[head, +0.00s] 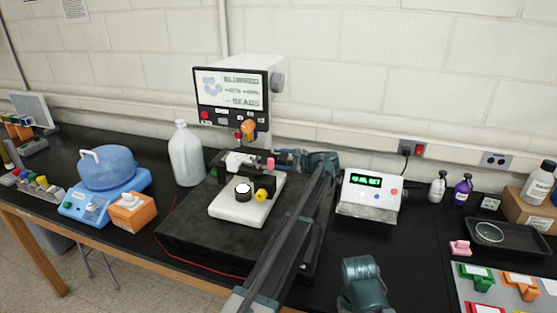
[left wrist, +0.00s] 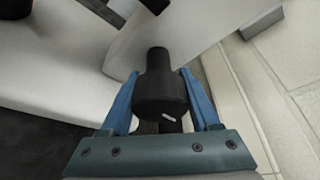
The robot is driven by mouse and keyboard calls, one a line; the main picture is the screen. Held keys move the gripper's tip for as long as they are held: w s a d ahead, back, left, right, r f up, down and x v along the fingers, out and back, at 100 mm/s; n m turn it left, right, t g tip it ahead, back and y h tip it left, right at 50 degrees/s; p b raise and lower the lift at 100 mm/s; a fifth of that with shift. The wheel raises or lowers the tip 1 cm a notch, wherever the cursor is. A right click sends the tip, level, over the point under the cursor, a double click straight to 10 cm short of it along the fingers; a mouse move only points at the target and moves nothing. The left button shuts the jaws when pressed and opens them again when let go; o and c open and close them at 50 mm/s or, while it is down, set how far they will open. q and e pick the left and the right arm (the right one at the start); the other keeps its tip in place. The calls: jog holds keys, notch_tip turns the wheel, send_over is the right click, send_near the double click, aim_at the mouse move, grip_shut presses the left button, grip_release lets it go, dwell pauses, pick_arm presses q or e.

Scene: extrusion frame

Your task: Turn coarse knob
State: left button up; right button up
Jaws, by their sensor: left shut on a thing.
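The microscope (head: 228,212) has a white base and a screen head, and stands on a dark slab. My left gripper (head: 277,155) is at its right side, behind the stage, with blue fingers pointing left. In the left wrist view, the black coarse knob (left wrist: 160,88) sits between the two blue fingers of the left gripper (left wrist: 161,90), one on each side. The gripper is shut on it. A small white mark shows on the knob's near face. In the head view I cannot make out the knob at the fingers.
A white bottle (head: 186,155) and a blue device (head: 106,180) stand left of the microscope. A white box with a green display (head: 370,192) stands close to the right of my left arm. The dark slab (head: 190,240) is bare in front of the microscope.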

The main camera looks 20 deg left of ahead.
pick_arm(q)
jog(key=shift+m+g+h+p, duration=0.3)
jog(key=shift+m+g+p, duration=0.4)
jog(key=shift+m, duration=0.4)
jog(key=shift+s+f+m+g+p, duration=0.15)
jog(key=shift+m+g+p, duration=0.1)
jog(key=shift+m+g, duration=0.4)
jog(key=shift+s+f+m+g+p, duration=0.1)
jog(key=shift+m+g+p, duration=0.2)
jog(key=shift+m, duration=0.55)
jog(key=o, duration=1.3)
jog(key=shift+o, duration=0.2)
jog(key=p+v, duration=0.5)
jog(key=v, duration=0.9)
jog(key=shift+r, duration=0.2)
